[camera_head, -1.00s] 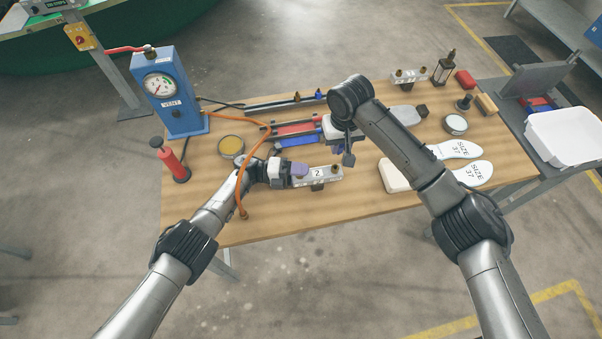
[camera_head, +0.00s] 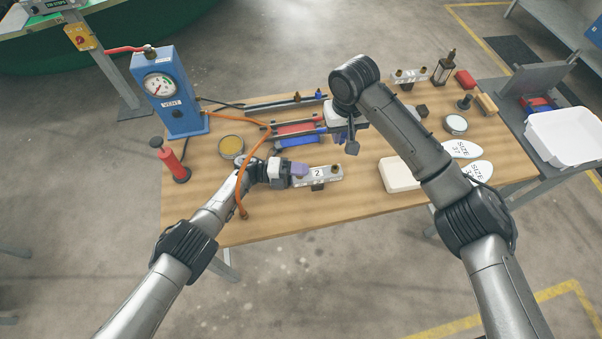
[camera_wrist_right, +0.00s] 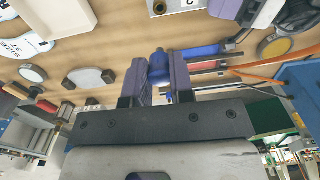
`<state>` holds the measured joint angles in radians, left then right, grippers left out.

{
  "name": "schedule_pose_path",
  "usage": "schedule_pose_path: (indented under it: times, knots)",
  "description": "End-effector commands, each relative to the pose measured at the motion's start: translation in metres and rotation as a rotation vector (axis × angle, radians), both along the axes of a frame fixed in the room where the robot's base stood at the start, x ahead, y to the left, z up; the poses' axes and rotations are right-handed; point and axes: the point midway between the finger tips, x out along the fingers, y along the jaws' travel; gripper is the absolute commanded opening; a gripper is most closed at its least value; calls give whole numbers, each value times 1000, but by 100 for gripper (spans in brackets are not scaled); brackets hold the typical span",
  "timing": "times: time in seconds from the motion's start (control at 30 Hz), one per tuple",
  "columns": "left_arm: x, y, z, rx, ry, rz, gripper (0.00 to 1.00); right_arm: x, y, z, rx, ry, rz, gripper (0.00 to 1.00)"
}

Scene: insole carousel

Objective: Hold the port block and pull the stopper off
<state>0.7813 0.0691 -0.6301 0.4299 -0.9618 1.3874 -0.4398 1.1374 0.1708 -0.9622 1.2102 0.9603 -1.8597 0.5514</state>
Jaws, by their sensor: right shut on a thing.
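The port block (camera_head: 325,174) is a pale block marked "2" with brass fittings, standing near the table's front middle; part of it shows at the top of the right wrist view (camera_wrist_right: 180,6). My left gripper (camera_head: 299,170) has its purple fingers closed around the block's left end. My right gripper (camera_wrist_right: 160,82) is shut on a small blue stopper (camera_wrist_right: 160,66), seen between its purple fingers in the right wrist view. In the head view the right gripper is behind the block, apart from it, and its fingers and the stopper are largely hidden.
An orange hose (camera_head: 262,142) curves over my left wrist from the blue gauge box (camera_head: 168,95). Red and blue cylinders (camera_head: 297,140) lie behind the block. A white block (camera_head: 398,174) and insoles (camera_head: 476,172) lie right.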

Motion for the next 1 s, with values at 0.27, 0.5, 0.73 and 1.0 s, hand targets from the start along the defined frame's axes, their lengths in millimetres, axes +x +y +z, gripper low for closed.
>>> schedule_pose_path:
  times: [0.27, 0.5, 0.73, 1.0]
  knots:
    - [0, 0, 0, 0, 0, 0, 81, 0, 0, 0, 0, 0, 0, 0]
    - [0, 0, 0, 0, 0, 0, 82, 0, 0, 0, 0, 0, 0, 0]
    - [0, 23, -1, 2, 1, 2, 82, 0, 0, 0, 0, 0, 0, 0]
    - [0, 73, 0, 2, 0, 2, 82, 0, 0, 0, 0, 0, 0, 0]
